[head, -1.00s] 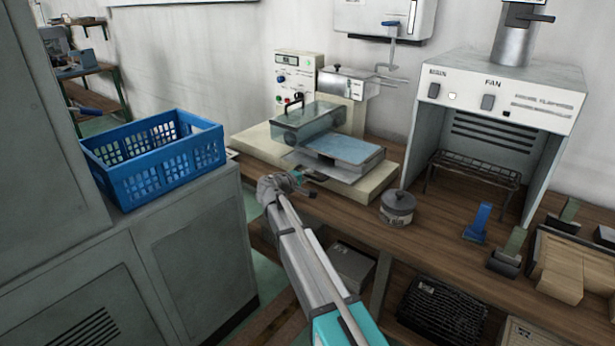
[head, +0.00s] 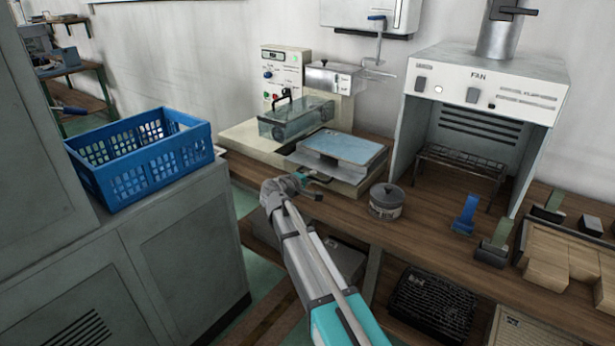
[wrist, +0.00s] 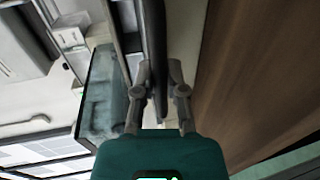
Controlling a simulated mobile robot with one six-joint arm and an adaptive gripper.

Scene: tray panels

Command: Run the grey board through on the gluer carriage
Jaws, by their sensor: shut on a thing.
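The grey board (head: 345,147), pale blue-grey here, lies flat on the gluer carriage (head: 318,163), a light grey plate on the cream gluer base. The carriage sits just right of the clear glue-roller cover (head: 295,119). My gripper (head: 312,184) is low at the carriage's front edge. In the wrist view my gripper (wrist: 160,90) is shut on a dark upright bar (wrist: 153,45), which looks like the carriage handle. Its join to the carriage is hidden.
A lidded grey pot (head: 386,203) stands on the bench to the right of the carriage. A fan hood (head: 485,85) with a wire rack inside is further right. A blue crate (head: 140,165) sits on the cabinet at left.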

